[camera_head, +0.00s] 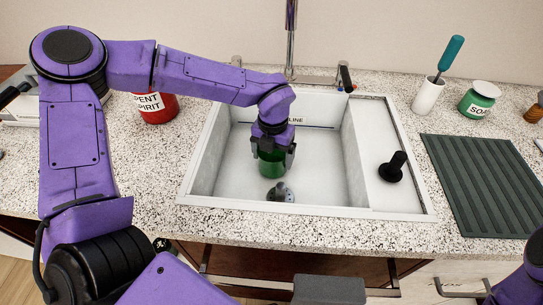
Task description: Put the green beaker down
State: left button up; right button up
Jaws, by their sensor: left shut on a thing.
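The green beaker (271,166) is in the sink basin area, upright as far as I can see. My left gripper (273,151) comes down from above and is shut on the beaker, with its fingers on either side of the rim. The gripper hides the beaker's top. I cannot tell whether its base touches the basin floor. My right gripper is not in view; only part of my right arm shows at the lower right corner.
The white sink (208,158) has a drain (280,192) just in front of the beaker. A black stopper (393,167) stands on the right ledge. A dark ribbed mat (485,185), a soap jar (479,99) and a brush holder (427,97) are right; a red can (157,110) is left.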

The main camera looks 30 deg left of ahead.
pick_arm(q)
jog(key=shift+f, duration=0.5)
jog(key=shift+a, duration=0.15)
jog(key=shift+s+f, duration=0.1)
jog(key=shift+f, duration=0.15)
jog(key=o, duration=0.9)
jog(key=shift+r, duration=0.4)
notch_tip(320, 180, up, 7)
jog(key=shift+r, duration=0.1)
